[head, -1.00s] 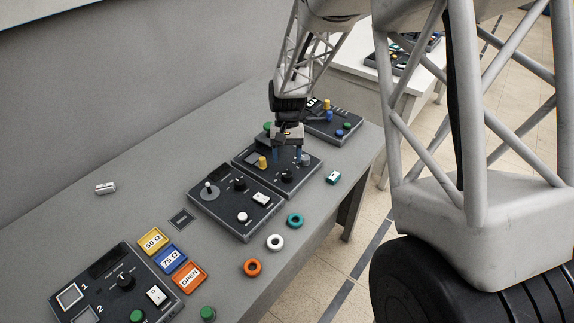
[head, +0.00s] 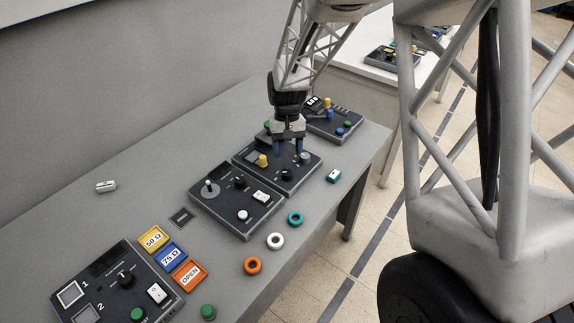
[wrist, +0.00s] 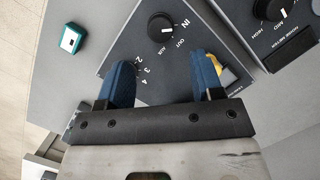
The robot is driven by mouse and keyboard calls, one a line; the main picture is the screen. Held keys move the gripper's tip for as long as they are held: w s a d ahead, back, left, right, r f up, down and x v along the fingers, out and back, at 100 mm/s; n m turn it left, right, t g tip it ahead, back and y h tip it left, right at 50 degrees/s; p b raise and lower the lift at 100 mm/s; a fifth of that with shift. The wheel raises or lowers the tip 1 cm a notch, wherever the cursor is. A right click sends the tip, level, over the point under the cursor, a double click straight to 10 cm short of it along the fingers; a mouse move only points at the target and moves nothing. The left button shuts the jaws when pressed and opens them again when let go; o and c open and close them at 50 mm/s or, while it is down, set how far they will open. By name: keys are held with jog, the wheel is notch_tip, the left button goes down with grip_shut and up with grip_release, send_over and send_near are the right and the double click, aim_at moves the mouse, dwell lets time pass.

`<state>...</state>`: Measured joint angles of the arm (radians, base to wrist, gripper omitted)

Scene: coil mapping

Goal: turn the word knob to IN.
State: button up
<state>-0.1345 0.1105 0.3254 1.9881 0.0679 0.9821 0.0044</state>
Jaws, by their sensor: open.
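The word knob (wrist: 160,26) is a round black knob with a white mark at the top of the wrist view. IN, OUT and AUX are printed around it, and its mark appears to face OUT. In the head view the word knob (head: 287,174) sits at the front of the middle dark panel (head: 252,172). My gripper (head: 288,150) is open above that panel, behind the word knob and apart from it. In the wrist view my open gripper (wrist: 163,70) shows two blue fingers, with nothing between them. The left finger partly covers the area by the numbers 2, 3, 4.
A yellow knob (head: 263,161) and a grey knob (head: 305,158) stand on the same panel near my fingers. Another panel (head: 225,221) adjoins on the left. A teal and white block (head: 333,176) lies to the right. Rings lie along the table's front edge.

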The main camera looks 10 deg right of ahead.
aim_at(287, 171)
jog(key=n+t, duration=0.1)
jog(key=s+n+t, duration=0.1)
jog(key=n, duration=0.1)
jog(key=s+n+t, duration=0.1)
jog(key=n, duration=0.1)
jog(key=shift+s+a+r, duration=0.1)
jog(key=shift+a+r, duration=0.1)
jog(key=shift+r, duration=0.1)
jog(key=shift+f, duration=0.15)
jog(key=shift+f, duration=3.8)
jog(key=c, duration=0.9)
